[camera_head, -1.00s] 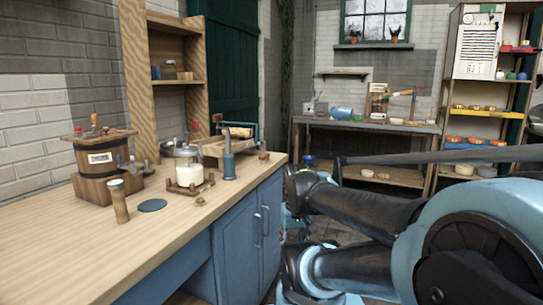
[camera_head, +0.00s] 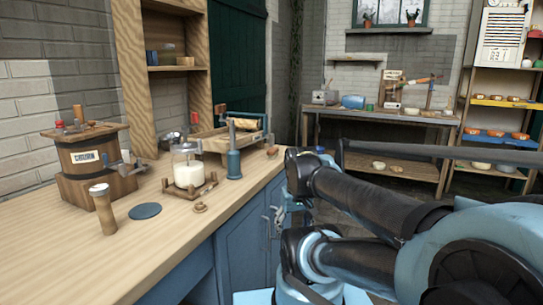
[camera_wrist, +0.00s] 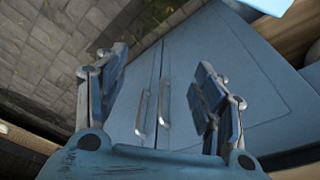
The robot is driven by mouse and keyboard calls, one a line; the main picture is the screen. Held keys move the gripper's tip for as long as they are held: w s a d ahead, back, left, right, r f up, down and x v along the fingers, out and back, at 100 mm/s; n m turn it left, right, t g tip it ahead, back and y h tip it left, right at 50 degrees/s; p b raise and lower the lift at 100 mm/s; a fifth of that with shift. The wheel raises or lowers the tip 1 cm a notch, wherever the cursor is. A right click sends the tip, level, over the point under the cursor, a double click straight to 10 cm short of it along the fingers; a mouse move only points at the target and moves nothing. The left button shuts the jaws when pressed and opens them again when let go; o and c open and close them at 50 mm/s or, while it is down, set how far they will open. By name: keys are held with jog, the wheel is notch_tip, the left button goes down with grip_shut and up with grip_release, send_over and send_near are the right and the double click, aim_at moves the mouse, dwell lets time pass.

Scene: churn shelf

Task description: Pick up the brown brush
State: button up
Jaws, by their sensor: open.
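I cannot surely pick out a brown brush in either view. A short brown wooden cylinder with a pale top (camera_head: 104,210) stands upright on the wooden counter (camera_head: 60,265); I cannot tell if it is the brush. My gripper (camera_wrist: 160,92) is open and empty in the wrist view, its two fingers spread in front of the blue cabinet doors (camera_wrist: 185,60) with their two metal handles. In the head view my arm is at the right, and the gripper is mostly hidden beside the cabinet, below the counter top.
On the counter are a wooden churn box (camera_head: 90,158), a dark blue disc (camera_head: 145,211), a glass jar with white contents (camera_head: 188,170), a blue-grey pump-like thing (camera_head: 233,160) and a wooden tray (camera_head: 215,140). The counter's front left is clear. A workbench (camera_head: 385,118) and shelves stand behind.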

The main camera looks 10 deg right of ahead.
jog(key=shift+o, duration=1.3)
jog(key=w+r+n+y, duration=0.1)
jog(key=w+r+n, duration=0.2)
jog(key=w+r, duration=0.7)
jog(key=shift+v, duration=0.85)
jog(key=w+d+r+n+y, duration=0.1)
jog(key=w+d+r+n, duration=0.15)
jog(key=w+r, duration=0.5)
jog(key=w+d+r+n+y, duration=0.1)
jog(key=w+r+n, duration=0.25)
jog(key=w, duration=0.75)
jog(key=w+d+r+n+y, duration=0.1)
jog(key=w+d+r+n, duration=0.15)
jog(key=w+r, duration=0.5)
send_near(273, 149)
jog(key=x, duration=0.5)
jog(key=shift+s+a, duration=0.15)
jog(key=shift+a, duration=0.05)
jog(key=shift+x, duration=2.6)
jog(key=shift+d, duration=0.15)
jog(key=c, duration=1.2)
